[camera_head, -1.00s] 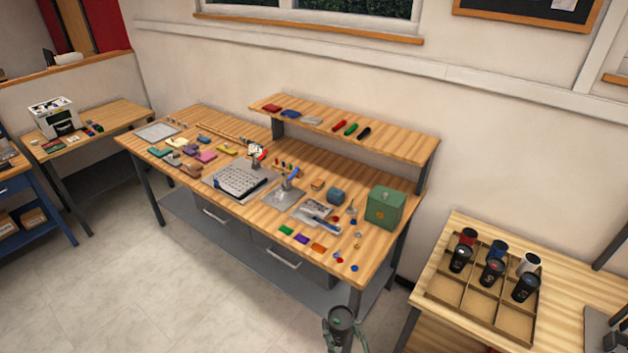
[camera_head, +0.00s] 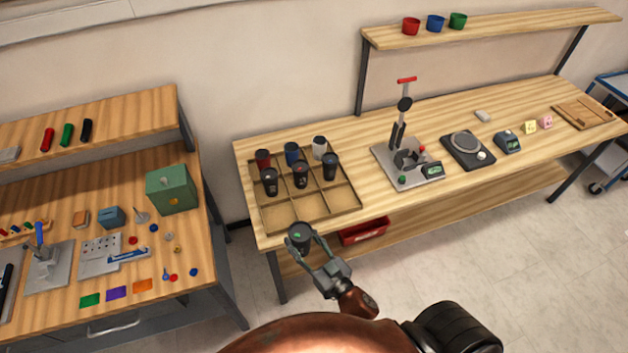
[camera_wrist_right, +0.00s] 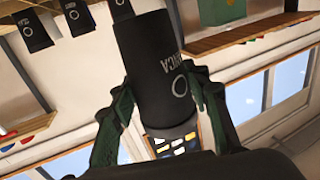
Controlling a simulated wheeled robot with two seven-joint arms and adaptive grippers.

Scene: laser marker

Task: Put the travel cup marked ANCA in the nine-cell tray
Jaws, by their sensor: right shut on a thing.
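The nine-cell tray (camera_head: 342,196) lies on the right-hand table in the head view. Its back row holds a red, a blue and a white cup; its middle row holds three black cups. Its front row is empty. My right gripper (camera_head: 302,243) is shut on a black travel cup (camera_head: 297,232), seen just in front of the tray's front left cell, over the table's front edge. In the right wrist view the held cup (camera_wrist_right: 152,75) shows upside-down lettering that reads as ANCA, above a ring mark, between the gripper's two fingers (camera_wrist_right: 160,110). My left gripper is out of view.
A red bin (camera_head: 365,231) sits under the table's front edge. A press-like device (camera_head: 405,160) and a scale (camera_head: 467,148) stand right of the tray. A green box (camera_head: 172,190) stands on the left bench. A gap separates the two tables.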

